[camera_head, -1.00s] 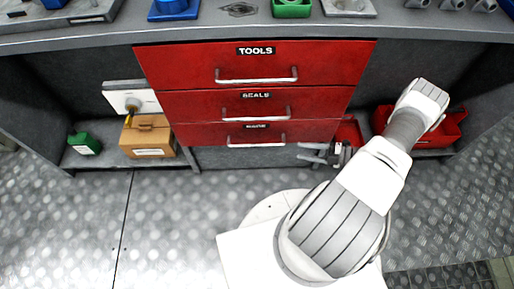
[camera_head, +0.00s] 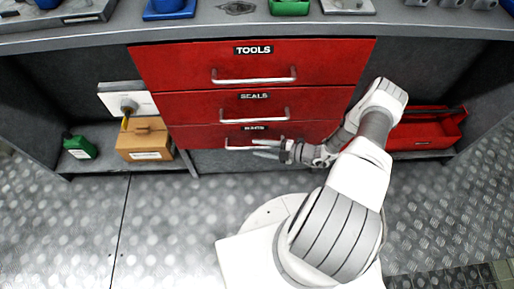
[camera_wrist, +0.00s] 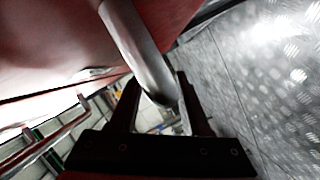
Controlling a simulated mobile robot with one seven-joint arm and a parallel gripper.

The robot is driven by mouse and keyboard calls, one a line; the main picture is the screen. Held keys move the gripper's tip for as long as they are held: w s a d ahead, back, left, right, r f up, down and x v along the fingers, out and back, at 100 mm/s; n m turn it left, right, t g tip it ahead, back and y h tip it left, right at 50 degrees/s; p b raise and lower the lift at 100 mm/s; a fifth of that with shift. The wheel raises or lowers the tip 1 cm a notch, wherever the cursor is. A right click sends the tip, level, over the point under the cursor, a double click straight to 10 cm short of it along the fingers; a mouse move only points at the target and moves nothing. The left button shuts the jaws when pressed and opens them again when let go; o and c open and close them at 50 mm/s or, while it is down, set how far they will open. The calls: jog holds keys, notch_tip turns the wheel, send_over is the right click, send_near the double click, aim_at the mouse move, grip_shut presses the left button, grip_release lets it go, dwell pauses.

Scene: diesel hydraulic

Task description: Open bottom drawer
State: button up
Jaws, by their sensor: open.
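The bottom drawer (camera_head: 195,138) is the lowest of three red drawers under the bench and looks shut. Its pale bar handle (camera_head: 235,148) runs across its front, and the right part is hidden behind my gripper (camera_head: 266,149). My gripper is open, with its fingers pointing left at the handle. In the wrist view, a grey handle bar (camera_wrist: 134,42) comes down from the red front and its curved end lies between the two dark fingers of my gripper (camera_wrist: 157,92). I cannot tell whether the fingers touch the bar.
The TOOLS drawer (camera_head: 180,65) and SEALS drawer (camera_head: 190,107) above are shut. An orange-brown box (camera_head: 145,142) and a green container (camera_head: 79,147) stand on the left shelf. The metal floor (camera_head: 170,220) in front is clear.

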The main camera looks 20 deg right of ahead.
jog(key=shift+w+a+f, duration=0.15)
jog(key=shift+w+a, duration=0.25)
jog(key=shift+a, duration=0.15)
grip_shut()
dwell(1.1)
